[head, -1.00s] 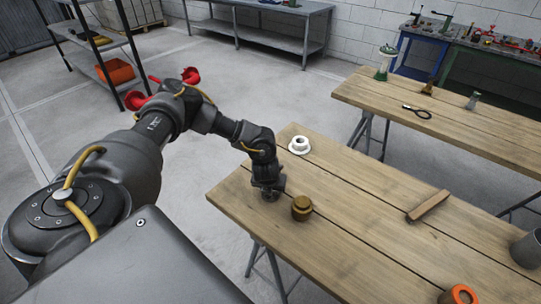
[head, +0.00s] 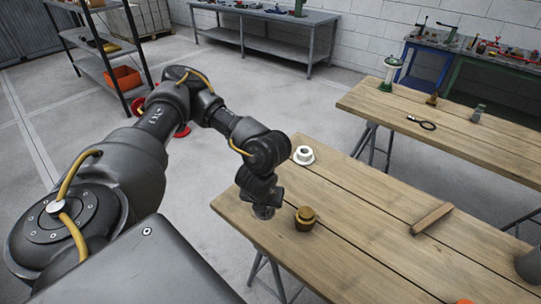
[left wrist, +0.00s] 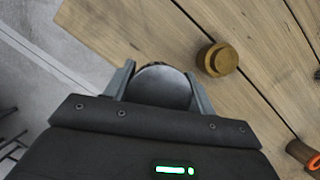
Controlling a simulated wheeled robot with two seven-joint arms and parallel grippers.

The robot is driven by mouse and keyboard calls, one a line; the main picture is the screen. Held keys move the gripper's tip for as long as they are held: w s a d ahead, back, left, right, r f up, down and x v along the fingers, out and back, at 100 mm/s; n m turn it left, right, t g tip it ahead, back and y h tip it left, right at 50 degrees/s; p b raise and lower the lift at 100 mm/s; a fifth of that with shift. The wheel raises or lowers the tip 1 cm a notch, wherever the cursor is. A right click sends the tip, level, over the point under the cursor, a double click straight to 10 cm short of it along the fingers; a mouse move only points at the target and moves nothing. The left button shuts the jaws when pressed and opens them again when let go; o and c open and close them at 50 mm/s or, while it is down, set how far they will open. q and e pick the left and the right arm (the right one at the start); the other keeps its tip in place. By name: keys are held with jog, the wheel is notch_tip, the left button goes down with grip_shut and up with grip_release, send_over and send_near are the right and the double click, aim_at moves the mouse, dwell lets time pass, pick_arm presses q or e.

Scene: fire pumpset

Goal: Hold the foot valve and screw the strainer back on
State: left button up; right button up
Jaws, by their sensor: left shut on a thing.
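My left gripper (head: 263,206) is over the near left end of the front wooden table. It is shut on a grey round part (left wrist: 163,88), which shows between both fingers in the left wrist view. I cannot tell whether this part is the strainer or the foot valve, or whether it touches the tabletop. A brass-coloured stepped cylinder (head: 305,219) stands upright just right of the gripper, apart from it. The brass piece also shows in the left wrist view (left wrist: 217,60). My right gripper is in neither view.
On the front table (head: 370,223) are a white flanged ring (head: 303,155), a wooden bar (head: 431,219) and a grey cylinder (head: 530,266) at the right edge. An orange-rimmed piece (left wrist: 305,155) is partly seen. The middle is clear. A second table (head: 480,137) holds several pieces.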

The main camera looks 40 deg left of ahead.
pick_arm(q)
jog(key=shift+s+d+r, duration=0.3)
jog(key=shift+s, duration=0.35)
jog(key=shift+s+d+r, duration=0.3)
jog(key=shift+s, duration=0.35)
jog(key=n, duration=0.2)
jog(key=w+n+g+y, duration=0.1)
jog(key=n, duration=0.1)
jog(key=shift+w+d+r, duration=0.15)
jog(key=shift+w+r, duration=0.05)
jog(key=n, duration=0.2)
jog(key=w+d+r+n+g+y, duration=0.1)
jog(key=n, duration=0.1)
jog(key=n+g, duration=0.1)
jog(key=n, duration=0.1)
jog(key=shift+w+d+r+b, duration=0.2)
jog(key=shift+w+b, duration=0.1)
jog(key=shift+b, duration=0.1)
jog(key=d+r+n+g+h+b, duration=0.1)
jog(key=d+r+n, duration=0.3)
jog(key=n, duration=0.6)
jog(key=w+d+r+n+g+h, duration=0.1)
jog(key=d+r+n+g+h, duration=0.2)
jog(key=r+n, duration=0.4)
jog(key=d+n+g, duration=0.1)
jog(key=d+n, duration=0.1)
jog(key=n, duration=0.1)
jog(key=shift+d+r+g+b, duration=0.25)
jog(key=shift+d+g+b, duration=0.05)
jog(key=shift+b, duration=0.05)
